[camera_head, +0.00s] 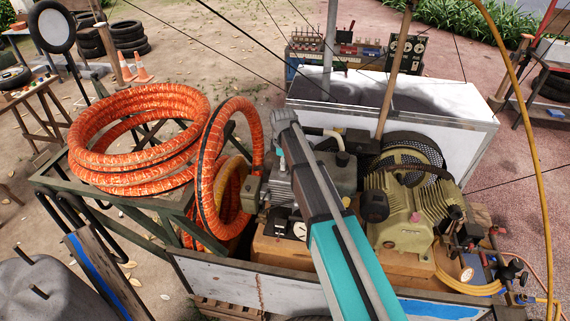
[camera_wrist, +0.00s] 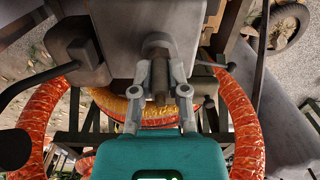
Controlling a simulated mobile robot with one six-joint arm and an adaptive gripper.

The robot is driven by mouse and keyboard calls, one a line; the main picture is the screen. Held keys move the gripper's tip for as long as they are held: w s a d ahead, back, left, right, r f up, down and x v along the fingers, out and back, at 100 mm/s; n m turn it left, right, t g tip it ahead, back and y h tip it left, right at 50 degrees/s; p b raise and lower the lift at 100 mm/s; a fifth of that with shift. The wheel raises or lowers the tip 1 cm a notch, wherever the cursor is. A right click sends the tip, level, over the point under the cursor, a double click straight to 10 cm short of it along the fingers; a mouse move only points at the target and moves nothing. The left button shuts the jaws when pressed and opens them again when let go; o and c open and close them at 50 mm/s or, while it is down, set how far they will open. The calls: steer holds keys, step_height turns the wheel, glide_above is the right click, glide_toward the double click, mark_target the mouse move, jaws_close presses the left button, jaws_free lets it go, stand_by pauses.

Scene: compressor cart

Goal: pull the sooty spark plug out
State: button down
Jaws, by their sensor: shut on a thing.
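In the wrist view, my gripper (camera_wrist: 160,78) is closed around a small dark brown, cylinder-shaped piece, the spark plug (camera_wrist: 160,94), with one pale grey finger on each side. The plug lines up with a round boss on the grey engine block (camera_wrist: 125,30), just beyond the fingertips. The fingers cover part of this spot, so I cannot tell whether the plug still sits in its hole.
Coiled orange hoses (camera_head: 138,105) lie on a stand at left, and another hose loop (camera_head: 208,170) hangs close to the engine. The olive compressor (camera_head: 405,215) stands right of my arm. A white box (camera_head: 455,125) is behind it. A wooden pole (camera_head: 395,70) rises nearby.

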steer(key=shift+w+r+p, duration=0.15)
steer(key=shift+r+p, duration=1.8)
steer(key=shift+r, duration=0.2)
steer(key=shift+r+p, duration=0.3)
steer(key=shift+r, duration=0.15)
steer(key=shift+r+p, duration=1.95)
steer(key=shift+p, duration=0.05)
steer(key=shift+f, duration=0.15)
